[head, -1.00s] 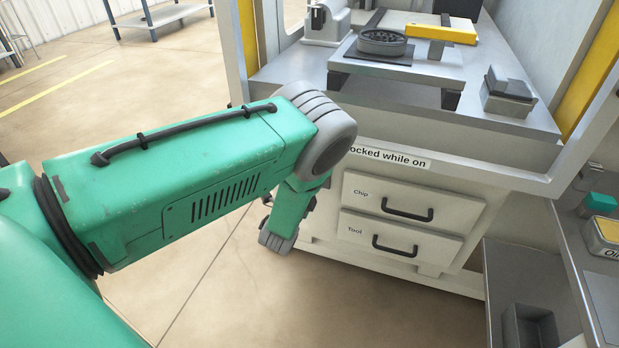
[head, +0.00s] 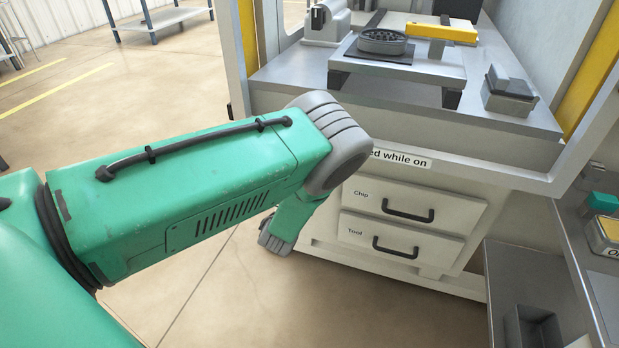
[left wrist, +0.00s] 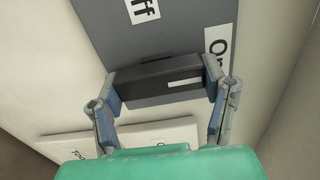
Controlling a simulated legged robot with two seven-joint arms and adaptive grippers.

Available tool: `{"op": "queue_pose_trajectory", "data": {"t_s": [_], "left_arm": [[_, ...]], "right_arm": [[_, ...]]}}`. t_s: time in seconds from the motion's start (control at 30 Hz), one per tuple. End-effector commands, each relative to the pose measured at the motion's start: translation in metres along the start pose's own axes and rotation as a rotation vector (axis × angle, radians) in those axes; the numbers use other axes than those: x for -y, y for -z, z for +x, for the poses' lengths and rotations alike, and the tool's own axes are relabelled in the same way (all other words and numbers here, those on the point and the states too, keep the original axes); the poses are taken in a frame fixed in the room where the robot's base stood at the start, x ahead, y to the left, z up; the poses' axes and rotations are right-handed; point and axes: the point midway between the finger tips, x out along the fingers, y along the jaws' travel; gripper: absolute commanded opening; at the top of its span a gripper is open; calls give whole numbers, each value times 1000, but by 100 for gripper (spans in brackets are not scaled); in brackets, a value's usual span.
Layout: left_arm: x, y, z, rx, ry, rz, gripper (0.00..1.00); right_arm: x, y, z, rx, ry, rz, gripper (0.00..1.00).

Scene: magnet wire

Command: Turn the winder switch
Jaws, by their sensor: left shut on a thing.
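The winder switch (left wrist: 158,77) is a black bar-shaped knob on a dark grey plate (left wrist: 178,38) in the left wrist view. A short white mark lies along the right part of its near face. An "Off" label (left wrist: 143,10) is above the knob, and an "On" label (left wrist: 217,50) is at its right. My left gripper (left wrist: 165,83) is shut on the switch, one finger at each end of the bar. In the head view my left arm hides the switch and the gripper. My right gripper is in neither view.
A cabinet with Chip (head: 445,205) and Tool (head: 432,240) drawers, both closed, stands right of my left arm. Above them is a partly covered label (head: 402,159) reading "...ed while on". A grey bench (head: 590,270) is at the right edge. Open floor lies left.

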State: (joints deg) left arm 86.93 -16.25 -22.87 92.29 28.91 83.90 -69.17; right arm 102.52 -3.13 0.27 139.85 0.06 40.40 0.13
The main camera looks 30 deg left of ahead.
Motion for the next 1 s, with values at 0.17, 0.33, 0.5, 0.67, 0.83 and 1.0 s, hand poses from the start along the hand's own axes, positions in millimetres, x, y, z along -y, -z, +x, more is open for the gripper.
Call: {"op": "queue_pose_trajectory", "data": {"t_s": [0.17, 0.33, 0.5, 0.67, 0.83, 1.0], "left_arm": [[-3, 6, -2, -11, -7, -2, 86], [-2, 3, -2, -7, -4, -2, 86], [-2, 2, -10, -5, -6, -1, 86], [-3, 3, -37, -5, -9, -1, 86], [-4, 4, -74, -7, -10, -1, 86], [-4, 4, -104, -8, -10, 0, 86]], "right_arm": [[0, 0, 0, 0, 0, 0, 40], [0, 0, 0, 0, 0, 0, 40], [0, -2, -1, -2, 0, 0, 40], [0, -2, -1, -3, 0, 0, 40], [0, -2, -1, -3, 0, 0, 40], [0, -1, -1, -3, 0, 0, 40]]}}
